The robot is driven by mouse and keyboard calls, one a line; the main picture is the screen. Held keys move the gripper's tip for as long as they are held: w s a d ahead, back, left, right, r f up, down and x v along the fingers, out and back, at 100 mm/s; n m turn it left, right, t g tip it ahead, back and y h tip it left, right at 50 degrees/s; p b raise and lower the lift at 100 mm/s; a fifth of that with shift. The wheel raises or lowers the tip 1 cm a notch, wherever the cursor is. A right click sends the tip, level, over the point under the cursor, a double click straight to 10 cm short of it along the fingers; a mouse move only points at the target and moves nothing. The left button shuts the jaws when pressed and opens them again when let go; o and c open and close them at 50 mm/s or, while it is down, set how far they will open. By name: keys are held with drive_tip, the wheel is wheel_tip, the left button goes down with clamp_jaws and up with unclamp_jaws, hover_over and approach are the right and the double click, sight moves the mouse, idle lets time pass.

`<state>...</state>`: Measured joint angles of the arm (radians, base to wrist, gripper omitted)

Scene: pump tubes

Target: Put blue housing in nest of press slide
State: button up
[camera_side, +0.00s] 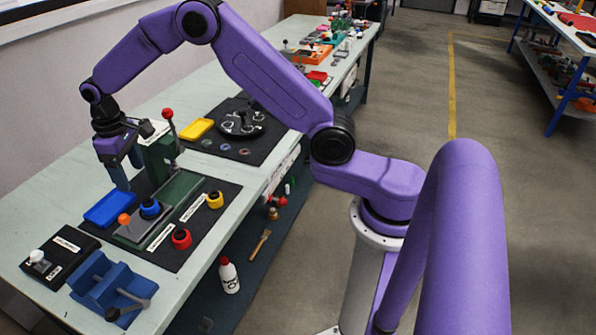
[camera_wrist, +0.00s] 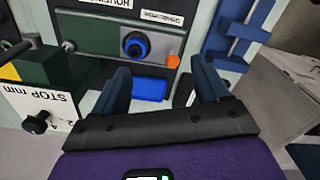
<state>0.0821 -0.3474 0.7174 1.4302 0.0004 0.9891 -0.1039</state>
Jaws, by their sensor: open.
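The blue housing (camera_side: 150,208), a short ring with a dark centre, sits upright on the grey press slide (camera_side: 129,235), beside the slide's orange knob (camera_side: 124,218). It also shows in the wrist view (camera_wrist: 135,44), at the place of the nest; its base hides the nest, so I cannot tell how deep it sits. My gripper (camera_side: 122,184) is open and empty, apart from the housing, near the blue tray (camera_side: 108,210). In the wrist view my fingers (camera_wrist: 162,85) stand apart, with the blue tray (camera_wrist: 148,88) showing empty between them.
The green press (camera_side: 160,155) with its red-knobbed lever (camera_side: 167,114) stands close to my gripper. A red housing (camera_side: 181,239) and a yellow housing (camera_side: 214,200) stand on the black mat. A blue fixture (camera_side: 108,288) and a black box (camera_side: 58,258) are at the front.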

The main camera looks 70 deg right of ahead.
drive_tip(key=s+a+r+n, duration=0.1)
drive_tip(key=s+a+r, duration=0.15)
drive_tip(key=s, duration=0.35)
drive_tip(key=s+a+r+n, duration=0.1)
drive_tip(key=s+r+n, duration=0.15)
drive_tip(key=s, duration=0.25)
drive_tip(key=s+d+r+n, duration=0.1)
drive_tip(key=s+d, duration=0.3)
drive_tip(key=s, duration=1.1)
drive_tip(key=s+d+r+n, duration=0.1)
drive_tip(key=s+d+n, duration=0.3)
drive_tip(key=s, duration=1)
drive_tip(key=shift+s+d, duration=0.35)
drive_tip(key=shift+d, duration=0.15)
